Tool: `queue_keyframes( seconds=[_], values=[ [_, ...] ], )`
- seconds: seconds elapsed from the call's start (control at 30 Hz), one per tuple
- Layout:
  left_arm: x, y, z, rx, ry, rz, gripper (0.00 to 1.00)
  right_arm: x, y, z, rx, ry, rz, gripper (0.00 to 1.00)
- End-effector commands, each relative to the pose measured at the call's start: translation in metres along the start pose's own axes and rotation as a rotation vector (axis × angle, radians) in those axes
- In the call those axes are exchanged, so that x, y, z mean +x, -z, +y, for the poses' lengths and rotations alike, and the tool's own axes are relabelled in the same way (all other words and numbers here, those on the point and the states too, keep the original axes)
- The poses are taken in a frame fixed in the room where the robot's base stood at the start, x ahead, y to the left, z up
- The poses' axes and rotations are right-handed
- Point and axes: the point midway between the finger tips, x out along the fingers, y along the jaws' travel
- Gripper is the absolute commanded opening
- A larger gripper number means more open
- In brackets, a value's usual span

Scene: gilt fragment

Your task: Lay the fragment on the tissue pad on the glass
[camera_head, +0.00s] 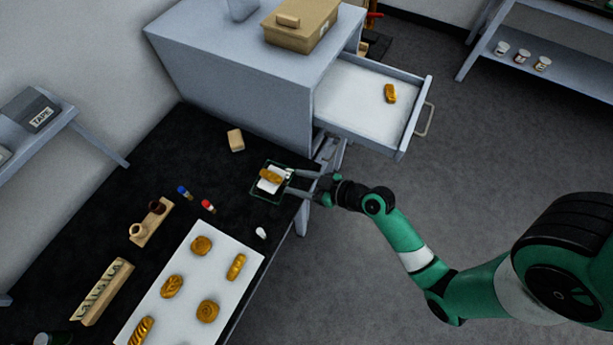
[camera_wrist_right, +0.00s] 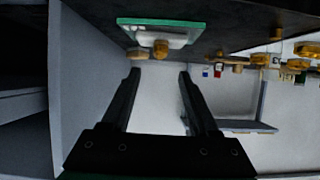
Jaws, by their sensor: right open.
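A gold fragment (camera_head: 270,176) lies on the white tissue pad (camera_head: 269,187), which sits on the green-edged glass (camera_head: 257,194) near the table's right edge. My right gripper (camera_head: 290,181) is open and empty at the right side of the glass, its fingers pointing toward the fragment. In the right wrist view the glass (camera_wrist_right: 180,25) shows its edge, with the fragment (camera_wrist_right: 160,48) just beyond the open fingertips (camera_wrist_right: 160,77). They look apart from it. My left gripper is not in view.
A grey cabinet (camera_head: 232,98) with an open drawer (camera_head: 350,90) stands behind; another gold piece (camera_head: 390,93) lies in the drawer. A white board (camera_head: 222,258) with several gold pieces lies in front left. A tan block (camera_head: 236,140) and small bottles (camera_head: 208,205) are nearby.

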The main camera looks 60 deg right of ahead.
Motion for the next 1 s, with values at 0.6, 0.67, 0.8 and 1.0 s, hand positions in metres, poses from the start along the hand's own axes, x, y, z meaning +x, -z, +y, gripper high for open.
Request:
queue_keyframes(
  seconds=[0.6, 0.67, 0.8, 1.0],
  values=[
    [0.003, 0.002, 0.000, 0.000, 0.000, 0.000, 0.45, -0.033, 0.000, 0.000, -0.001, 0.001, 0.000, 0.61],
    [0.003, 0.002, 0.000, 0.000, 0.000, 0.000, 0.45, -0.032, 0.004, 0.001, -0.006, 0.000, 0.007, 0.61],
    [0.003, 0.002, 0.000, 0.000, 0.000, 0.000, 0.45, -0.018, 0.063, 0.008, -0.068, -0.012, 0.098, 0.61],
    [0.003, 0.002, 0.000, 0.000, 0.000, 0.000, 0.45, -0.021, 0.275, -0.015, -0.188, -0.039, 0.464, 0.61]
  ],
)
